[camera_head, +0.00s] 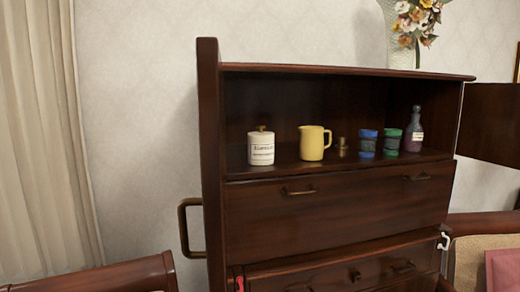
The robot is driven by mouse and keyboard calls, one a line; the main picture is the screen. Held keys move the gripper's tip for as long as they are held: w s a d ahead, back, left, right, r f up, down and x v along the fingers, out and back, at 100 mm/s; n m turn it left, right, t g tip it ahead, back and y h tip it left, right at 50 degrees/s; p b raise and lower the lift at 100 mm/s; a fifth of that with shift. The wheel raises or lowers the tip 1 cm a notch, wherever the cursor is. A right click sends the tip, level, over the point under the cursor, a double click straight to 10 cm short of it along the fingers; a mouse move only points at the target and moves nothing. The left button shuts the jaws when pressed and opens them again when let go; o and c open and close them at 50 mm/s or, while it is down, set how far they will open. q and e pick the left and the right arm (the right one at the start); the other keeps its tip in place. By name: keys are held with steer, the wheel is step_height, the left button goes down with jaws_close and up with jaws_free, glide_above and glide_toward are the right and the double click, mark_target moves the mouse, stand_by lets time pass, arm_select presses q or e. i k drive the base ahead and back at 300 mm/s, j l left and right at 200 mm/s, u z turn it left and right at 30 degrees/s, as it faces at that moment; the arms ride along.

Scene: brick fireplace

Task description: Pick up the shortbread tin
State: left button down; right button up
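No other thing on the shelf is clearly a shortbread tin. Neither of my grippers can be made out in the head view.
The shelf also holds a yellow jug (314,143), a small brass piece (341,147), blue (368,143) and green (391,140) banded containers and a purple bottle (414,131). An open door (490,125) stands right. Chair parts (100,278) show below.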

mark_target(261, 151)
steer(key=i+l+u, duration=0.15)
steer(key=l, duration=0.25)
steer(key=i+l+u, duration=0.1)
steer(key=l, duration=0.3)
steer(key=i+l+u, duration=0.15)
steer(key=l, duration=0.25)
steer(key=l+u, duration=0.1)
steer(key=l, duration=0.3)
